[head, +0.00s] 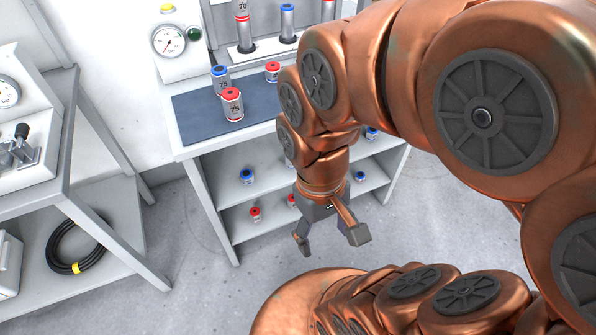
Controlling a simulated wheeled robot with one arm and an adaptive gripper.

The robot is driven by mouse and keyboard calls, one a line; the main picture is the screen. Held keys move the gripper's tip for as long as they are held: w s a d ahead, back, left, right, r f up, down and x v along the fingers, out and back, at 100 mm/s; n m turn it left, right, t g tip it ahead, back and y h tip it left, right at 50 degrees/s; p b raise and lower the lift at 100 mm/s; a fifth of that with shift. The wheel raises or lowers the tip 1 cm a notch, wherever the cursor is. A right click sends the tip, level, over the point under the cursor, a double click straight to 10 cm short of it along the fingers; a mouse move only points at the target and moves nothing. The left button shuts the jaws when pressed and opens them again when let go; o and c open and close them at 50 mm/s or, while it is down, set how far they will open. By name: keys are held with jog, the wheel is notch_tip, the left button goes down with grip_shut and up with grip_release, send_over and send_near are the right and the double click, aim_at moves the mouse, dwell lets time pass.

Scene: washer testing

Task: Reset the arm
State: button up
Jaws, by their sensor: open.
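My gripper (331,240) points downward in front of the shelves of the workbench, near the middle of the head view. Its two fingers are spread apart and nothing is between them. My copper-coloured arm (400,60) is bent and comes in from the right, covering part of the bench. The gripper looks clear of the shelves, but its exact distance from them is hard to tell.
The workbench has a dark mat (190,115) with red- and blue-topped cylinders, one red-topped (232,104). Smaller ones, such as a blue-topped one (246,176), stand on its shelves. A grey side table (60,130) with a coiled black hose (77,247) stands left. Grey floor (200,290) is open in front.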

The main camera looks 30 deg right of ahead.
jog(key=s+p+v, duration=0.2)
jog(key=p+v, duration=0.9)
jog(key=shift+r+t+p, duration=0.3)
jog(key=shift+r, duration=0.35)
